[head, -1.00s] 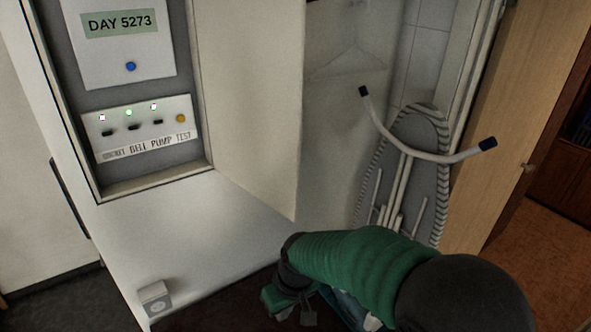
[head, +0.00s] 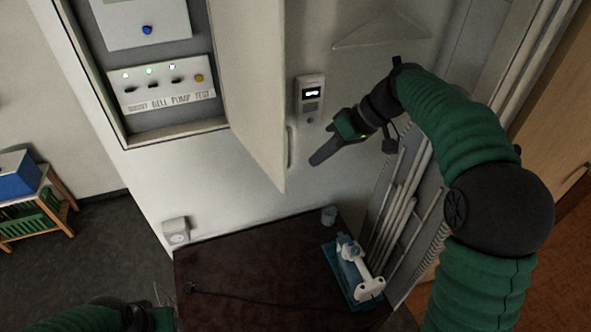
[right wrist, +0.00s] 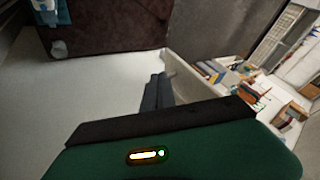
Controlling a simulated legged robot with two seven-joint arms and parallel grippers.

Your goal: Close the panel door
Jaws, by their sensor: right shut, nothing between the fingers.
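The white panel door (head: 255,90) stands open, swung out to the right of the wall cabinet (head: 165,85). A slim handle (head: 290,147) shows near its lower free edge. My right gripper (head: 314,160) is shut and empty, just right of that edge, apart from it in the head view. In the right wrist view its dark fingers (right wrist: 155,92) point toward a pale edge, likely the door's. My left gripper (head: 150,318) shows only in part at the bottom left; its fingers cannot be made out.
A dark table (head: 250,262) below holds a blue-and-white iron-like object (head: 352,270), a small cup (head: 328,215) and a cable. A wall device (head: 310,97) is behind my right gripper. An ironing board (head: 400,210) leans at the right. A shelf (head: 35,200) stands at far left.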

